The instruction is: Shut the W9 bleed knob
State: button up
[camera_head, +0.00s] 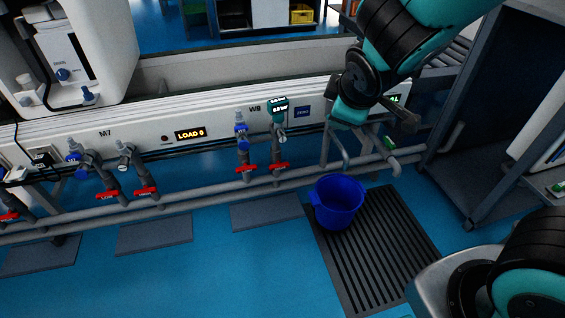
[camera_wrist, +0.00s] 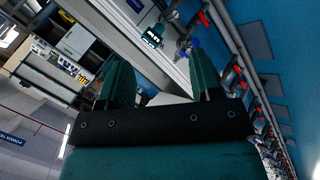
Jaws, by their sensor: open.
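The W9 label (camera_head: 254,108) is on the white panel. Beside it stand a blue-capped fitting (camera_head: 240,130) and a lit digital gauge (camera_head: 278,105) with a small pale metal fitting (camera_head: 282,136) below it. I cannot tell for sure which part is the bleed knob or how it is turned. The gauge also shows in the wrist view (camera_wrist: 152,38), with blue fittings (camera_wrist: 190,45) close by. My gripper (camera_wrist: 161,78) is open, with two teal fingers apart and nothing held between them. In the head view the arm's end hangs right of the W9 station, apart from it.
Red-handled valves (camera_head: 246,169) line the lower pipe. A blue bucket (camera_head: 338,203) stands on a dark floor grate (camera_head: 385,245) below a curved pipe. A grey frame rack (camera_head: 480,110) stands at the right. The blue floor in front is mostly clear.

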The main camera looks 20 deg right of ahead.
jog(key=w+d+f+n+t+h+b, duration=0.1)
jog(key=w+f+n+t+b, duration=0.15)
jog(key=f+b, duration=0.3)
jog(key=w+d+f+n+t+h+b, duration=0.1)
jog(key=w+d+f+n+h+b, duration=0.15)
jog(key=f+b, duration=0.35)
jog(key=n+t+y+b, duration=0.6)
jog(key=n+b, duration=0.4)
jog(key=n, duration=0.7)
send_near(283, 140)
jog(key=shift+t+h, duration=0.35)
jog(key=shift+t, duration=0.1)
jog(key=w, duration=0.3)
jog(key=w+p, duration=0.1)
jog(key=w, duration=0.2)
jog(key=w+f, duration=0.1)
jog(key=w, duration=0.3)
jog(key=shift+w+a+p, duration=0.1)
jog(key=shift+a+p, duration=0.1)
jog(key=shift+p, duration=0.1)
jog(key=shift+w+r, duration=0.15)
jog(key=shift+w, duration=0.35)
jog(key=c, duration=0.9)
